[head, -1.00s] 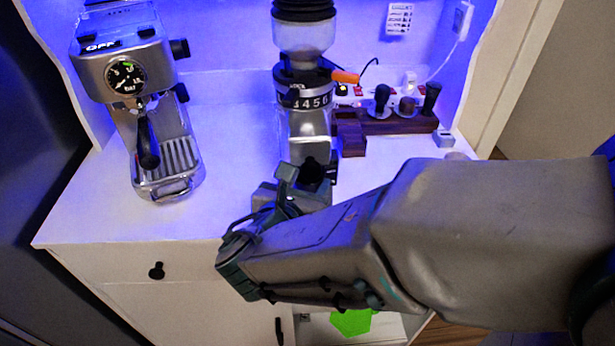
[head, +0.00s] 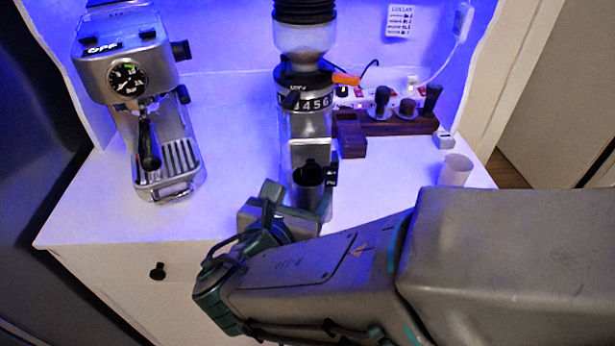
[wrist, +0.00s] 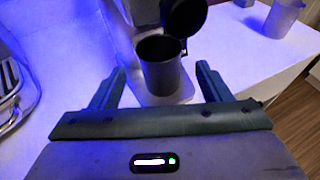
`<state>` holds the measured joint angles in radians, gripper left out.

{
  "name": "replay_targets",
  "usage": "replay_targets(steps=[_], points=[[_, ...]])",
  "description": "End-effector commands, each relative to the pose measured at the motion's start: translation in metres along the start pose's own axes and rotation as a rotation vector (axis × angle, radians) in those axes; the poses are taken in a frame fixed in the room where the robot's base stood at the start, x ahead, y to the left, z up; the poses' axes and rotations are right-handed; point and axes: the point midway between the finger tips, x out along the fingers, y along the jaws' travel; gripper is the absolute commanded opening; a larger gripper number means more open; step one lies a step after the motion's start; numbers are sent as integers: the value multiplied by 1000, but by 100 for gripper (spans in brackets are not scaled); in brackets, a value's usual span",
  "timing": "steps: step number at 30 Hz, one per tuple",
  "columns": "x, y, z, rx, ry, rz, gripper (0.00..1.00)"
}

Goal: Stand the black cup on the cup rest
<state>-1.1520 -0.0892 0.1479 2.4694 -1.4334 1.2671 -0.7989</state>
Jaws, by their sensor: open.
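The black cup (head: 309,184) stands upright at the foot of the coffee grinder (head: 306,120), below its outlet. In the wrist view, the black cup (wrist: 163,72) is ahead with its open mouth showing. My gripper (wrist: 160,72) is open, with one finger to each side of the cup and the cup just beyond the fingertips. I see no clear contact. In the head view, my gripper (head: 283,208) is partly hidden by its own wrist. Nothing is marked as a cup rest; the espresso machine (head: 125,75) has a slotted tray (head: 180,158) at its base.
A white cup (head: 455,170) stands at the counter's right. Behind it, a wooden holder (head: 385,125) carries several dark-handled tools. A small white block (head: 443,140) lies nearby. The white counter (head: 235,150) is clear between espresso machine and grinder.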

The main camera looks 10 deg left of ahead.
Motion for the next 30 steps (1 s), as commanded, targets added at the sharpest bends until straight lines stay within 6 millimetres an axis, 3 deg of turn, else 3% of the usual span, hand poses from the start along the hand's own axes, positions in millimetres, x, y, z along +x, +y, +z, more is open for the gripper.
replay_targets(steps=[6, 15, 23, 26, 30], points=[[-47, 1, 1, 1, -1, 3, 70], [-74, 0, 0, 0, 0, -1, 70], [-67, -8, -1, 34, 22, -39, 70], [-48, -31, -4, 139, 84, -144, 70], [-16, -83, -16, 416, 212, -388, 70]])
